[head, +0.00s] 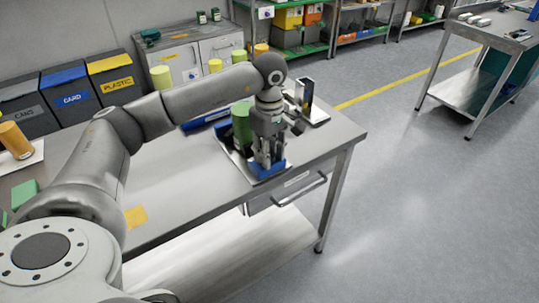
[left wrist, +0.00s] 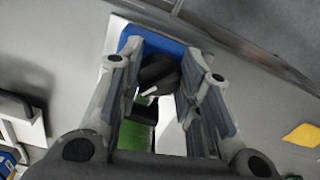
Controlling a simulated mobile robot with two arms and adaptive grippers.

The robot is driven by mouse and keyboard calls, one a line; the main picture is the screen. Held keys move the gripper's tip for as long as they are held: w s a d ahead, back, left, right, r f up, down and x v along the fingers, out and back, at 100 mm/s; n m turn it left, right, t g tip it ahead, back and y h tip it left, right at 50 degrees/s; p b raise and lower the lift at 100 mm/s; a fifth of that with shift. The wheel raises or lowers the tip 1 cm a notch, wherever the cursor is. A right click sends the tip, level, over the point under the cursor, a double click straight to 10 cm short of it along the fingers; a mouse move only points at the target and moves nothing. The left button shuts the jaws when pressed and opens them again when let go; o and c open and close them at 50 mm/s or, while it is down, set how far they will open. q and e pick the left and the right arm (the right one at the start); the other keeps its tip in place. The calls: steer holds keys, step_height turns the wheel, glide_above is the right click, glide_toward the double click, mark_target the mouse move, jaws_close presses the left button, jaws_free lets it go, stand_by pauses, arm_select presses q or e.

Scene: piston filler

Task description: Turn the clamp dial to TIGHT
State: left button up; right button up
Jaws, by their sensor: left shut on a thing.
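The clamp dial is a black knob (left wrist: 157,72) with a white pointer mark, on a blue block (left wrist: 172,42) in the left wrist view. My left gripper (left wrist: 160,64) points down over it with a finger on each side, shut on the dial. In the head view my left gripper (head: 268,163) stands above the blue block (head: 265,172) near the table's front right corner and hides the dial. A green cylinder (head: 241,124) stands just behind the gripper. No dial lettering is readable. My right gripper is not in view.
The steel table (head: 185,185) has a drawer (head: 297,185) under its front edge. A yellow note (head: 135,216) lies on the table. A dark upright device (head: 304,94) stands behind the gripper. Labelled bins (head: 114,78) stand at the back left.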

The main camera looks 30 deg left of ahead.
arm_select(q)
steer(key=shift+m+b, duration=0.35)
steer(key=shift+m, duration=0.65)
steer(key=shift+r, duration=0.1)
steer(key=o, duration=1)
step_height(320, 180, up, 12)
stand_by(0.6)
